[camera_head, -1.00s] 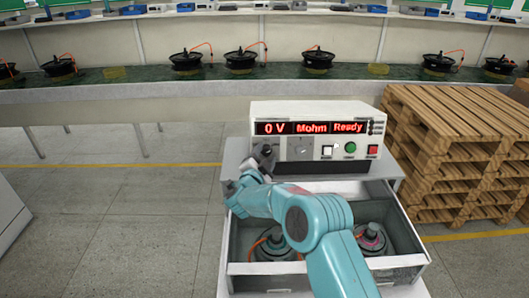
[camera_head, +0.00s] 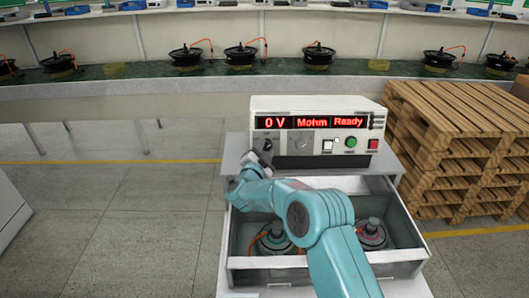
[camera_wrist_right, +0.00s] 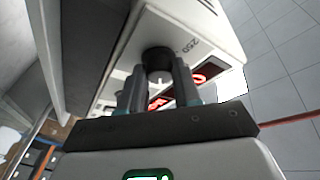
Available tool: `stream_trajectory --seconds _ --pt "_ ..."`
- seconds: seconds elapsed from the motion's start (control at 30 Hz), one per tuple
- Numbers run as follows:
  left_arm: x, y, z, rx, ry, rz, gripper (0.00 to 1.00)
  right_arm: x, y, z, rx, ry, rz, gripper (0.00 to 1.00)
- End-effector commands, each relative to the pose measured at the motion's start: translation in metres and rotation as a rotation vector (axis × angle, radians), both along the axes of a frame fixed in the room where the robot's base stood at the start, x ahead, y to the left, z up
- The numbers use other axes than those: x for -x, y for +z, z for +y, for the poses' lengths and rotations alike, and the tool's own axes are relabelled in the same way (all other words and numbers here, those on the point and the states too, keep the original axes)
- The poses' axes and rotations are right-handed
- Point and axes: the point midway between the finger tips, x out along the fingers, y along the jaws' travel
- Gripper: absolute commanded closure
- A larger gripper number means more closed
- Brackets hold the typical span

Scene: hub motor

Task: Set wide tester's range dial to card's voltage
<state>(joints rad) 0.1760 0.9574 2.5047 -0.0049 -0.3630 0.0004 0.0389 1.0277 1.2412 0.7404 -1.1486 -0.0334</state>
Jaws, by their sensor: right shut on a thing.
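The wide tester (camera_head: 318,118) is a white box with red displays reading "0 V", "Mohm" and "Ready". It stands upright behind a drawer. My right gripper (camera_head: 258,155) is at the left end of its front panel. In the right wrist view, its two fingers (camera_wrist_right: 158,80) are shut on the black range dial (camera_wrist_right: 158,56), one on each side. The marking "250" shows beside the dial; the other markings are hidden or too small. I cannot make out a card. My left gripper is not in view.
An open drawer (camera_head: 390,258) below the tester holds two hub motors (camera_head: 372,236) in compartments. White, green (camera_head: 351,142) and red buttons sit on the panel's right. Wooden pallets (camera_head: 450,150) stand at right. A long bench with several motors runs behind.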

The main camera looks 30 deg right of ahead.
Motion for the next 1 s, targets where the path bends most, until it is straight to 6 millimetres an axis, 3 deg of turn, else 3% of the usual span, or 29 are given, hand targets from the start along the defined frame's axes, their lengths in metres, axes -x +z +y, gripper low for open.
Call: stream_trajectory --seconds 0.5,1.0 --pt "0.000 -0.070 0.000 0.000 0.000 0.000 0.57 0.002 -0.006 -0.005 0.373 0.096 0.172 0.98" --pt "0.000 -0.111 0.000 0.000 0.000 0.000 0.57 0.004 -0.002 -0.007 0.730 0.194 0.344 0.98"
